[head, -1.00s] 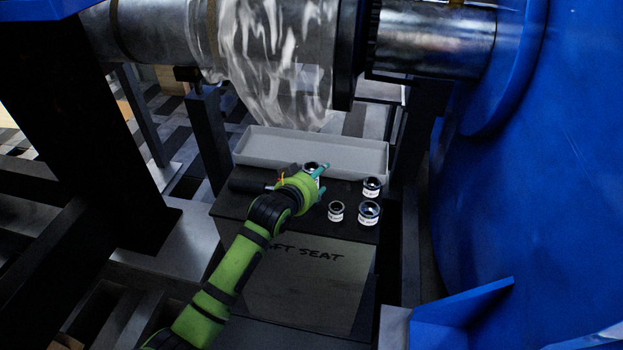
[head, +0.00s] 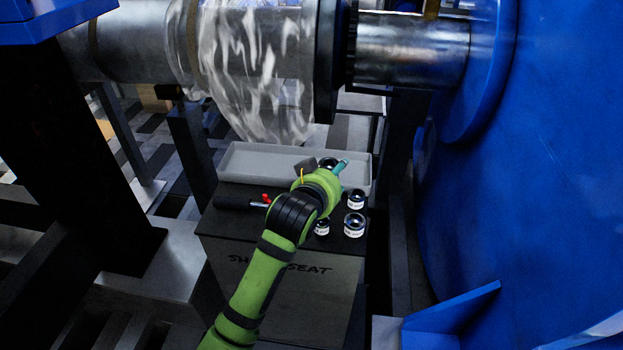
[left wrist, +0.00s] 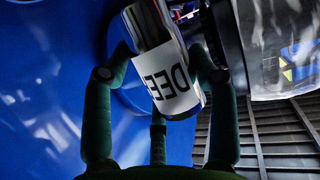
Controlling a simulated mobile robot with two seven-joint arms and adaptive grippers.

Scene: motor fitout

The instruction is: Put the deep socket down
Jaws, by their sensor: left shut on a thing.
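The deep socket (left wrist: 165,60) is a shiny metal cylinder with a white label on which "DEE" can be read. It fills the middle of the left wrist view, between the green fingers of my left gripper (left wrist: 158,85), which is shut on it. In the head view my left gripper (head: 323,170) is near the right part of the grey tray's front edge. The dark top of the held socket (head: 328,162) shows between the fingertips. Its lower end is hidden, so I cannot tell whether it touches anything. My right gripper is not in view.
The long grey tray (head: 250,155) lies at the back of a dark box top marked "SEAT". Several other labelled sockets stand at the right, including one nearest the front (head: 354,226). A black-handled tool (head: 236,203) lies at the left.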

